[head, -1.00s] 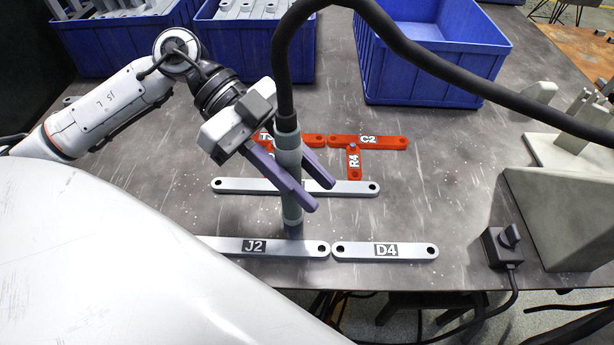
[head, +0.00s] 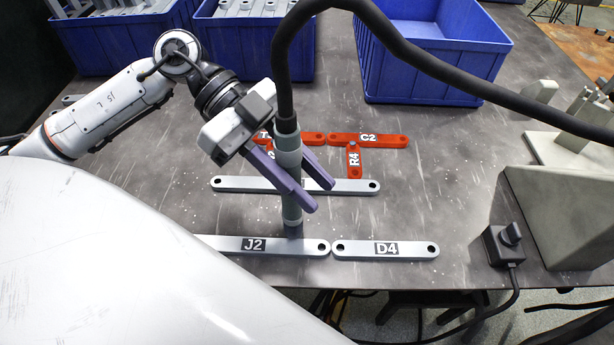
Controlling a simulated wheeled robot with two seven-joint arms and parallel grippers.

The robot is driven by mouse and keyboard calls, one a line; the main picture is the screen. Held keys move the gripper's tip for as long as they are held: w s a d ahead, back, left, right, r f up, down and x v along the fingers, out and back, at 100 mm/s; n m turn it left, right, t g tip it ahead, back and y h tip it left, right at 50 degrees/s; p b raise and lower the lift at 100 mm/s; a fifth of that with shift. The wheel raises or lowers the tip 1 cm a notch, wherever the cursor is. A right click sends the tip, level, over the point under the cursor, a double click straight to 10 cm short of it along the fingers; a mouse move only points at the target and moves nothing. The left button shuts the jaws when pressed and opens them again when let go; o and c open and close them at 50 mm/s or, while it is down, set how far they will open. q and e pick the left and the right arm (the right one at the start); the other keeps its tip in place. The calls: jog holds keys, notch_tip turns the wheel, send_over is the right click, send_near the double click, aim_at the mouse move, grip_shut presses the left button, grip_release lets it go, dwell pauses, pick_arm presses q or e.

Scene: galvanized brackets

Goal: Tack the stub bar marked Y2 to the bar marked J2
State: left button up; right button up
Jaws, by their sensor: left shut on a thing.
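My left gripper (head: 318,196) is shut on a thick upright torch-like tool (head: 288,152) with a grey-green body and a black hose. The tool's dark lower end is just behind the J2 bar (head: 290,248), close to its far edge; I cannot tell whether it touches anything. J2 is a light grey bar at the front, its left part hidden by my white body. No stub bar marked Y2 can be made out. A longer grey bar (head: 235,184) lies behind, its label mostly hidden by the gripper and tool. My right gripper is not in view.
The grey D4 bar (head: 412,250) lies end to end with J2. Red bars C2 (head: 390,142) and R4 (head: 353,173) lie behind, with others partly hidden. Blue bins (head: 430,75) line the back. A switch box (head: 503,246) and grey block stand right. The right-centre table is clear.

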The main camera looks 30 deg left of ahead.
aim_at(299, 152)
pick_arm(q)
jog(key=shift+f+p, duration=0.1)
jog(key=shift+p, duration=0.2)
dwell(0.9)
jog(key=shift+f, duration=0.1)
dwell(1.1)
notch_tip(299, 152, up, 5)
jog(key=p, duration=0.5)
jog(key=shift+r+p, duration=0.2)
jog(key=shift+p, duration=0.15)
jog(key=shift+f, duration=0.1)
jog(key=shift+w, duration=0.1)
